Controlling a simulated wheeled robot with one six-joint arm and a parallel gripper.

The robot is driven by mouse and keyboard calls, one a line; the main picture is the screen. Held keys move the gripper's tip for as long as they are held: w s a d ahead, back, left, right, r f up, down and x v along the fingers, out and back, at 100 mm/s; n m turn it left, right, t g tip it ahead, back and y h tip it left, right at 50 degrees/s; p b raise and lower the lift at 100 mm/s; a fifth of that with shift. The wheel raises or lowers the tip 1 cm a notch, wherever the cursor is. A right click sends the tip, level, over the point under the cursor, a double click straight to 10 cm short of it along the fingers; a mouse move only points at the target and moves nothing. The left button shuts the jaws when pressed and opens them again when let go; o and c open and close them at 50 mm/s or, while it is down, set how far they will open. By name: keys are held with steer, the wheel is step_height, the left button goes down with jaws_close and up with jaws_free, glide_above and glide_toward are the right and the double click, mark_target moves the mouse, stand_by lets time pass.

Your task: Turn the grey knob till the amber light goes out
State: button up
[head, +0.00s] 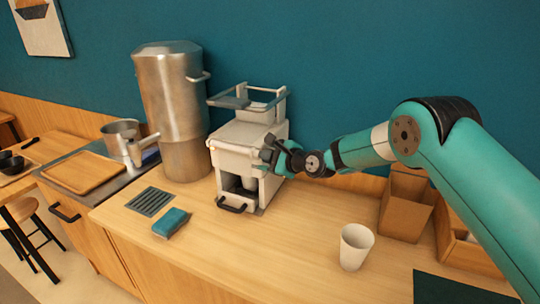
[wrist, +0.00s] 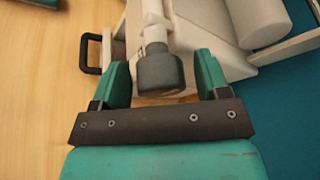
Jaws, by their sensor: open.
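The grey knob (wrist: 162,73) shows in the wrist view, on a pale stem at the side of a white machine (wrist: 212,20). My gripper (wrist: 163,76) is open, with one teal finger on each side of the knob. A gap shows between the knob and each finger. In the head view my gripper (head: 268,154) is at the right front of the white machine (head: 238,136) and hides the knob.
A tall steel urn (head: 172,115) stands left of the machine. A blue sponge (head: 171,222) and a dark grate (head: 151,201) lie at the front left. A white cup (head: 355,246) and a cardboard box (head: 405,205) stand to the right. The counter's middle is clear.

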steer(key=c, duration=0.9)
steer(key=shift+f+b, duration=0.2)
steer(key=shift+b, duration=0.35)
